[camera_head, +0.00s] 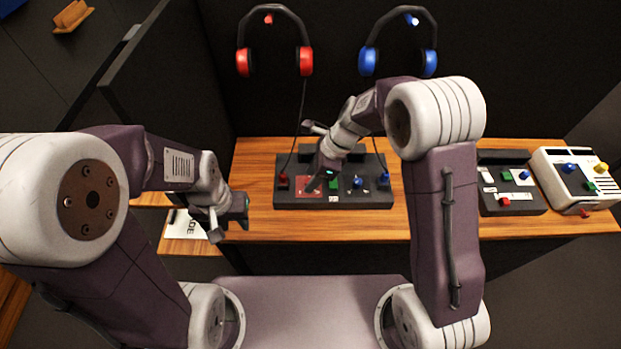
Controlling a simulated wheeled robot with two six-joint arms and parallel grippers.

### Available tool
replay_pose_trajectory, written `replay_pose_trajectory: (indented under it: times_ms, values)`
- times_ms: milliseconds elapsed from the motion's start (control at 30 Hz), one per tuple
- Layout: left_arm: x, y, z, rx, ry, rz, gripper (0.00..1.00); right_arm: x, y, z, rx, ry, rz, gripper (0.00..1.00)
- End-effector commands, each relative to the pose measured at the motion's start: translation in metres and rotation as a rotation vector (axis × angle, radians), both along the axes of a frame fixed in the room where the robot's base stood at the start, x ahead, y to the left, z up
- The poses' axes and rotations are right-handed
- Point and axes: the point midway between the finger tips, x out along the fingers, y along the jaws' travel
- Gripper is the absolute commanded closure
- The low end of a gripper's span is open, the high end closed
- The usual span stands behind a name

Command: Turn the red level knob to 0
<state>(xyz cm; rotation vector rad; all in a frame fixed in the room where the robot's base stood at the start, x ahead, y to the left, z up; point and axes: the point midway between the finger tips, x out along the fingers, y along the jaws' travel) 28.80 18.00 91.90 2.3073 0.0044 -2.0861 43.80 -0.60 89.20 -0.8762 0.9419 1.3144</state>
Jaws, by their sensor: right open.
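A dark panel (335,200) lies on the wooden table. A small red knob (283,180) stands at its left end, and a red square (304,187) is beside it. I cannot read any scale, so I cannot tell where the knob points. My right gripper (317,181) hangs over the panel, above the red square and to the right of that knob, apart from it. It is open, and its arm hides part of the panel's back. My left gripper (240,213) is off the panel's left side, near the table's left edge; its jaws are unclear.
Blue knobs (358,182) and a green patch (334,183) are also on the panel. A second dark panel (513,209) and a white box (578,194) with coloured knobs stand at the right. Red (246,63) and blue headphones (369,63) hang behind.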

Motion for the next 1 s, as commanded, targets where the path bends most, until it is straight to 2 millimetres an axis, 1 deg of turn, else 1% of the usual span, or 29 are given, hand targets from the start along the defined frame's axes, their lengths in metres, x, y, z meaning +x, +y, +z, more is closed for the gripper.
replay_pose_trajectory:
  times_ms: [33, 100, 333, 367, 400, 467, 500, 767, 1000]
  values:
    - [0.0, 0.0, -0.001, 0.0, 0.0, 0.0, 0.64, 0.0, 0.002, -0.005, 0.0, 0.001, 0.001, 0.55]
    - [0.0, 0.0, -0.001, 0.0, 0.0, 0.0, 0.64, 0.0, 0.003, -0.008, -0.001, 0.001, 0.001, 0.55]
    - [0.0, 0.0, -0.001, 0.0, 0.0, 0.0, 0.64, 0.0, 0.003, -0.008, 0.0, -0.001, 0.001, 0.55]
    - [0.0, 0.0, -0.001, 0.0, 0.0, 0.0, 0.64, 0.0, 0.003, -0.008, 0.0, -0.001, 0.001, 0.61]
    - [0.0, 0.0, -0.001, 0.0, 0.0, 0.0, 0.64, 0.0, 0.003, -0.008, 0.0, -0.001, 0.001, 0.72]
    - [0.0, 0.0, -0.001, 0.0, 0.0, 0.0, 0.64, 0.0, 0.003, -0.008, 0.0, -0.001, 0.001, 0.89]
    - [0.0, 0.0, -0.001, 0.0, 0.0, 0.0, 0.64, 0.0, 0.003, -0.008, 0.0, -0.001, 0.001, 1.0]
    - [0.0, 0.0, 0.001, 0.0, 0.0, 0.0, 0.64, 0.001, 0.003, -0.007, 0.0, -0.002, 0.012, 1.0]
    - [0.0, 0.0, 0.014, 0.0, 0.0, 0.0, 0.64, 0.002, 0.003, -0.004, 0.0, -0.002, 0.109, 1.0]
